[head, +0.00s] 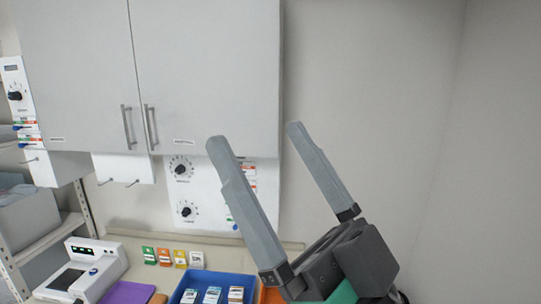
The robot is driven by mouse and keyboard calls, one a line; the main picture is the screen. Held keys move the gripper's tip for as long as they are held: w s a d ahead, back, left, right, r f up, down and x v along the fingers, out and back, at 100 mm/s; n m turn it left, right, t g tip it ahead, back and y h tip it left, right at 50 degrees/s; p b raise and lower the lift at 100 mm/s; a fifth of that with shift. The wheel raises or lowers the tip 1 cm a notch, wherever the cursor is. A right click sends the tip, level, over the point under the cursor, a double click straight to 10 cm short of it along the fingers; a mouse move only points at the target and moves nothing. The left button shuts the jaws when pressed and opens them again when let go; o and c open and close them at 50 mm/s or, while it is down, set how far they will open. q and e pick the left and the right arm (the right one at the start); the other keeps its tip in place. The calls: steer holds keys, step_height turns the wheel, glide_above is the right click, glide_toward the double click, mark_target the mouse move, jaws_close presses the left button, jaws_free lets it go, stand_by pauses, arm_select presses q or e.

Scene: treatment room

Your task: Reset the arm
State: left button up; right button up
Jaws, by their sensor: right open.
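My right gripper (252,135) is raised in the right half of the head view. Its two long grey fingers point up and stand wide apart, with nothing between them. The fingers are in front of the wall panel with dials and the bare wall. My left gripper is not in view.
Closed grey wall cabinets (205,65) hang at the upper left. A control panel with dials (186,190) is on the wall below. The counter holds a white device (85,268), several coloured cards (165,257) and a blue tray (215,276) with small packs. The wall at right is clear.

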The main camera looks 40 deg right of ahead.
step_height(320, 180, up, 10)
steer(key=p, duration=1)
steer(key=shift+r, duration=0.15)
